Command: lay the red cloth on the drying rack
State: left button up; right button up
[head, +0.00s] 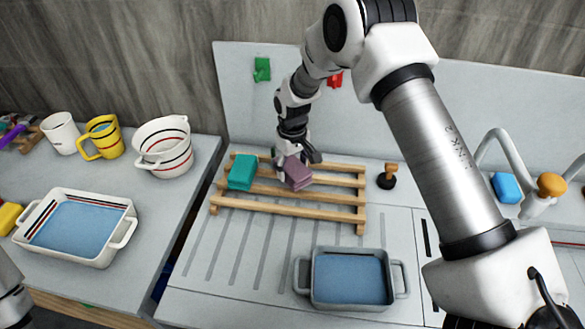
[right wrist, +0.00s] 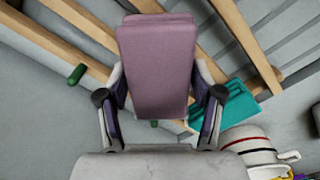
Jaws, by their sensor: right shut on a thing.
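My right gripper (head: 297,158) is shut on a mauve folded cloth (head: 298,174), over the middle of the wooden drying rack (head: 288,210). In the right wrist view the mauve cloth (right wrist: 157,65) sits between the two fingers (right wrist: 160,110). I cannot tell whether it touches the slats. A teal folded cloth (head: 241,173) lies on the rack's left part, and it also shows in the right wrist view (right wrist: 222,112). A small red thing (head: 336,80) is on the back panel, partly behind my right arm; I cannot tell if it is a cloth. My left gripper is out of view.
A grey dish with blue inside (head: 301,277) stands in front of the rack. A black-and-wood knobbed tool (head: 387,177) stands right of it. A green thing (head: 262,69) is on the back panel. A striped bowl (head: 163,147) and mugs stand on the left counter, across a gap.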

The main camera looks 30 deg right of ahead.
aim_at(291, 173)
notch_tip(291, 173, down, 2)
jog(key=shift+f+p, duration=0.15)
jog(key=shift+p, duration=0.25)
jog(key=shift+w+f, duration=0.3)
jog(key=o, duration=0.6)
jog(key=shift+w, duration=0.1)
jog(key=o, duration=0.4)
jog(key=shift+s+r, duration=0.15)
jog(key=shift+s, duration=0.15)
jog(key=shift+w+r+b, duration=0.2)
jog(key=shift+r+b, duration=0.05)
jog(key=shift+b, duration=0.15)
notch_tip(291, 173, up, 11)
jog(key=b, duration=0.3)
jog(key=shift+s+f, duration=0.1)
jog(key=shift+s, duration=0.05)
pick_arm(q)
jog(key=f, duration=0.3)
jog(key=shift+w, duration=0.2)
pick_arm(e)
jog(key=shift+r, duration=0.35)
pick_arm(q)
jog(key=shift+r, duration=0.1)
